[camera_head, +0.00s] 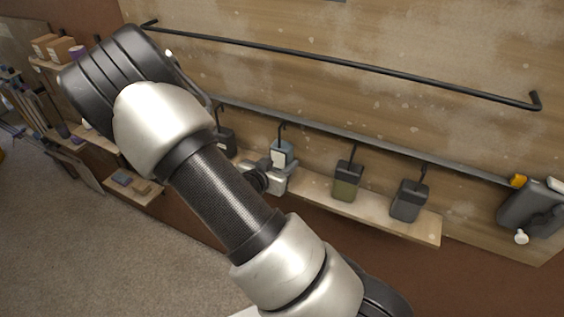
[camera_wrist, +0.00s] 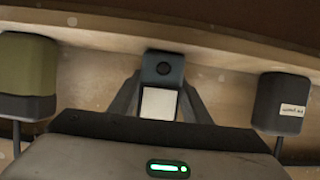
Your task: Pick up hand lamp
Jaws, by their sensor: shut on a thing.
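The hand lamp (camera_head: 282,151) is a small blue-grey block with a pale front panel, among several similar blocks along a wooden shelf. My gripper (camera_head: 277,166) is at it, in the middle of the row, partly hidden by my arm. In the wrist view the hand lamp (camera_wrist: 162,68) sits between the two fingers of my gripper (camera_wrist: 160,100), which are shut on it from both sides. Its pale square panel faces the gripper. I cannot tell whether the lamp touches the shelf.
A black rail (camera_head: 340,64) crosses the wall above. A grey case (camera_head: 530,208) is at far right.

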